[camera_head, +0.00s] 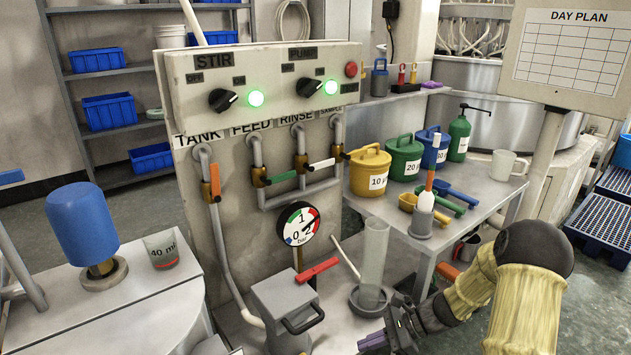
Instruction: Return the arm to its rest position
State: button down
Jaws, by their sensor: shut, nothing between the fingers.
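My arm comes in from the lower right, with a ribbed yellowish sleeve and a dark joint. My gripper (370,343) is low in the picture, in front of the worktop with the clear cylinder (371,272). Its purple-grey fingers point left and look shut, with nothing seen between them. The fingers are close to the cylinder's dark base (368,299) in the picture; I cannot tell whether they touch it. The bottom edge of the picture is near the fingers.
The control panel (270,85) has two green lights and valves below. A grey box (285,308) with a handle stands left of the cylinder. Yellow (370,172) and green (405,158) tubs stand on the right-hand table. A day plan board (570,55) hangs upper right.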

jog(key=s+r+n+t+h, duration=0.2)
jog(key=s+r+n+h, duration=1.1)
jog(key=n, duration=0.5)
notch_tip(320, 180, up, 22)
jog(key=y+p, duration=0.1)
jog(key=p, duration=2.2)
jog(key=shift+s+d+f, duration=0.15)
jog(key=shift+d, duration=0.15)
jog(key=shift+s+a, duration=0.1)
jog(key=shift+s, duration=0.05)
